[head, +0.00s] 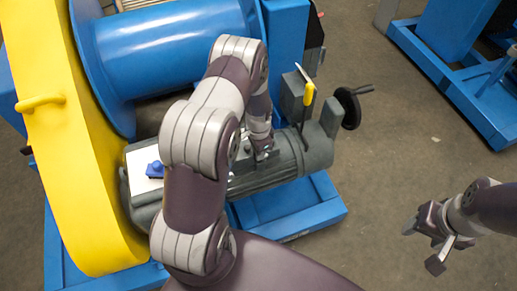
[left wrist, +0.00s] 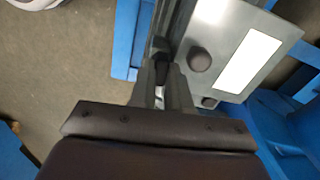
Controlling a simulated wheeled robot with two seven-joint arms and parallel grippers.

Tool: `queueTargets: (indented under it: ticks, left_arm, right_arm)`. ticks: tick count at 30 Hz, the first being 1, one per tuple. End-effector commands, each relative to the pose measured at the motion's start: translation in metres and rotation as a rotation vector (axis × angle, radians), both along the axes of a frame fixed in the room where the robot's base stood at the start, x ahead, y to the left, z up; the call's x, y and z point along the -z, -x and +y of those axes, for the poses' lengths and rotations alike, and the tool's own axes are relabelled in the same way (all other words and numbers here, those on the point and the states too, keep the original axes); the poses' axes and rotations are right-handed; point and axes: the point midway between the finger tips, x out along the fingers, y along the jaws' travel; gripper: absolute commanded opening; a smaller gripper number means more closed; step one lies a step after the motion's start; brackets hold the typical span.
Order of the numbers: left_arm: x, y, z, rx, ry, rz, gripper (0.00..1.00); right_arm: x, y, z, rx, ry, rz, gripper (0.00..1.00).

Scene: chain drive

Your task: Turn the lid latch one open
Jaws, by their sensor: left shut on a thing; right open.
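My left gripper (head: 264,153) reaches down onto the grey motor unit (head: 285,160) in the head view. In the left wrist view its fingers (left wrist: 160,92) are closed around a small dark piece (left wrist: 161,70) beside a grey box; this appears to be the lid latch. Most of the piece is hidden between the fingers, so its angle cannot be told. My right gripper (head: 422,247) is open and empty, over bare floor at the right.
A yellow guard (head: 75,150) and a blue drum (head: 165,50) stand at the left. A yellow-handled lever (head: 309,95) and a black crank wheel (head: 348,106) stick up close to my left gripper. A round dark knob (left wrist: 199,60) sits beside its fingers.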

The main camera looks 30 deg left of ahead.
Motion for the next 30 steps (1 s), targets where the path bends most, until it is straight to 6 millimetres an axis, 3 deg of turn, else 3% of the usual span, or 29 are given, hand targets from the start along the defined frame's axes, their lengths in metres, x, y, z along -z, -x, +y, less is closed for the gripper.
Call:
queueTargets:
  ticks: [10, 24, 25, 27, 30]
  left_arm:
    - [-0.0011, -0.002, 0.0007, 0.103, -0.001, -0.004, 0.0]
    - [-0.0009, -0.0022, 0.0008, 0.117, -0.001, -0.005, 0.0]
    - [-0.0009, -0.0021, 0.0007, 0.117, -0.001, -0.005, 0.2]
    - [-0.0009, -0.002, 0.0008, 0.117, -0.001, -0.005, 0.43]
    - [-0.0007, -0.0015, 0.0006, 0.116, -0.001, -0.003, 0.43]
  right_arm:
    - [-0.0035, 0.0, 0.0, 0.0, 0.0, 0.0, 0.58]
    - [-0.0036, 0.0, 0.0, 0.0, 0.0, 0.0, 0.58]
    - [-0.0036, 0.0, 0.0, 0.0, 0.0, 0.0, 0.58]
    - [-0.0036, 0.0, 0.0, 0.0, 0.0, 0.0, 0.58]
    - [-0.0035, 0.0, 0.0, 0.0, 0.0, 0.0, 0.58]
